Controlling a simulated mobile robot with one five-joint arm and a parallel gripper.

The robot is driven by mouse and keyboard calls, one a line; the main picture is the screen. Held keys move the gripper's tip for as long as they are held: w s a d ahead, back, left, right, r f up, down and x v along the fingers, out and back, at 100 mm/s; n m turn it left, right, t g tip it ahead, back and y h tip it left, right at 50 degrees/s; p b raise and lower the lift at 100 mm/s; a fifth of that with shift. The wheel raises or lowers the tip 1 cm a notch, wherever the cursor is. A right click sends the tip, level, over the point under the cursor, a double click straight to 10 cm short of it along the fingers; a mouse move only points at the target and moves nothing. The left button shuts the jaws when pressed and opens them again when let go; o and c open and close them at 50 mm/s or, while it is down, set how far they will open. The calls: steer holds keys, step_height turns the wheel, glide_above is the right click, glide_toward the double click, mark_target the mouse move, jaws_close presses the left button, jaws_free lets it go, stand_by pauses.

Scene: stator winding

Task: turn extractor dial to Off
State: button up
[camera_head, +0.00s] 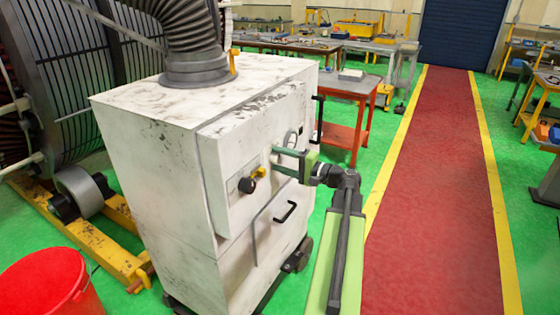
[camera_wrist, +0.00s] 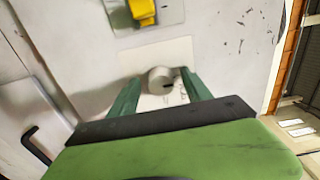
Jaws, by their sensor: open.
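The extractor is a worn white cabinet (camera_head: 160,160) in the head view. In the wrist view a round grey dial (camera_wrist: 160,76) sits on a pale plate (camera_wrist: 183,50) on its panel. A dark mark shows on the dial's lower right; its setting cannot be read. My gripper (camera_wrist: 160,80) is open, with one green finger on each side of the dial. Whether the fingers touch it is unclear. In the head view my gripper (camera_head: 281,160) reaches the panel from the right, and I cannot make out the dial there.
A yellow switch (camera_wrist: 143,11) is mounted beside the dial's plate. A red bucket (camera_head: 45,285) stands at lower left. The red walkway (camera_head: 435,180) is clear.

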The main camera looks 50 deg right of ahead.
steer(key=v, duration=1.7)
steer(key=shift+s, duration=0.2)
steer(key=shift+f, duration=0.1)
